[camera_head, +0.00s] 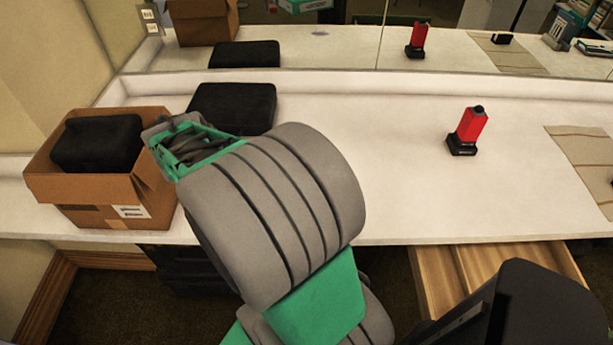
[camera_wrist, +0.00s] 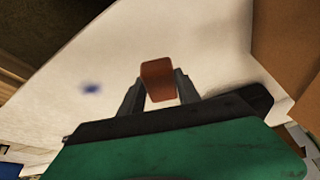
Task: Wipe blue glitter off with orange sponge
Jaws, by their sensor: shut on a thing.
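The orange sponge (camera_wrist: 158,79) is held between the two fingers of my gripper (camera_wrist: 159,94) in the wrist view. My gripper is shut on it, over the white counter. The blue glitter (camera_wrist: 91,88) is a small dark blue smudge on the counter, left of the sponge in the wrist view and apart from it. In the head view my arm hides the gripper, the sponge and the smudge itself. A faint bluish patch shows in the mirror there. I cannot tell whether the sponge touches the counter.
A cardboard box (camera_head: 85,190) holding a black case (camera_head: 97,143) stands on the counter (camera_head: 390,180) at left. Another black case (camera_head: 232,107) lies behind my arm. A red-and-black device (camera_head: 467,131) stands right of centre. A mirror (camera_head: 340,48) backs the counter; an open drawer (camera_head: 470,270) is below.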

